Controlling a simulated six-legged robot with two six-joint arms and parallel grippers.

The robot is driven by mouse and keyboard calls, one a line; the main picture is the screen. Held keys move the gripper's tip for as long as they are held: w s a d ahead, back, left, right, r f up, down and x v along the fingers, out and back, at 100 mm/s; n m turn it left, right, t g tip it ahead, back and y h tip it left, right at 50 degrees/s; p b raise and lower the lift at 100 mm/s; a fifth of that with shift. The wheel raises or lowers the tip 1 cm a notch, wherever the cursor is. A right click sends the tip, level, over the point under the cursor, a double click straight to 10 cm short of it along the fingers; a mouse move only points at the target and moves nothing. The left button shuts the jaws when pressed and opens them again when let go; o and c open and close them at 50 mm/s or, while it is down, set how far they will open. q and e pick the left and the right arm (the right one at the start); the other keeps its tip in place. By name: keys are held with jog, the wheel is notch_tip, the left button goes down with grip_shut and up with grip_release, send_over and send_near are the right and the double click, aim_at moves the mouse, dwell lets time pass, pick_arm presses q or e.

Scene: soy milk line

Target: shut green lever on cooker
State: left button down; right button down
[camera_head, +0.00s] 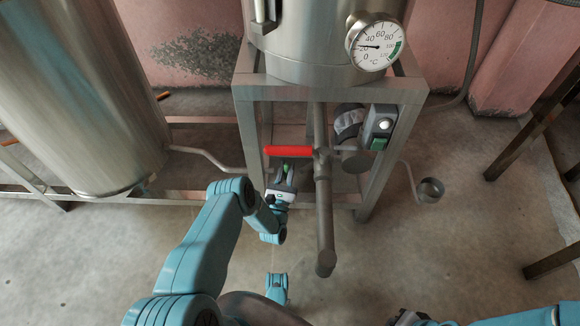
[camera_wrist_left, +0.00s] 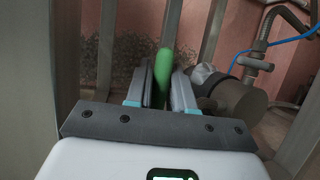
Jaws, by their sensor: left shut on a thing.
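The cooker (camera_head: 300,60) is a steel vessel on a square steel frame. My left gripper (camera_head: 285,174) reaches in under it, between the frame legs and below a red lever (camera_head: 287,151). In the left wrist view a green lever (camera_wrist_left: 162,72) stands upright between the two fingers of the left gripper (camera_wrist_left: 160,92), which are shut on it. In the head view only a little green shows there; the red lever and the gripper hide the rest. The right arm is cut off at the bottom right edge, and its jaws are not seen.
A grey pipe (camera_head: 324,215) juts forward just right of my left gripper. A dial gauge (camera_head: 375,43) and a switch box (camera_head: 380,125) sit on the cooker's right side. A large steel tank (camera_head: 85,90) stands left. The floor in front is open.

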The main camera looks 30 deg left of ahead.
pick_arm(q)
jog(key=shift+w+a+r, duration=0.1)
dwell(0.3)
jog(key=c, duration=1.1)
grip_release()
jog(key=shift+s, duration=0.25)
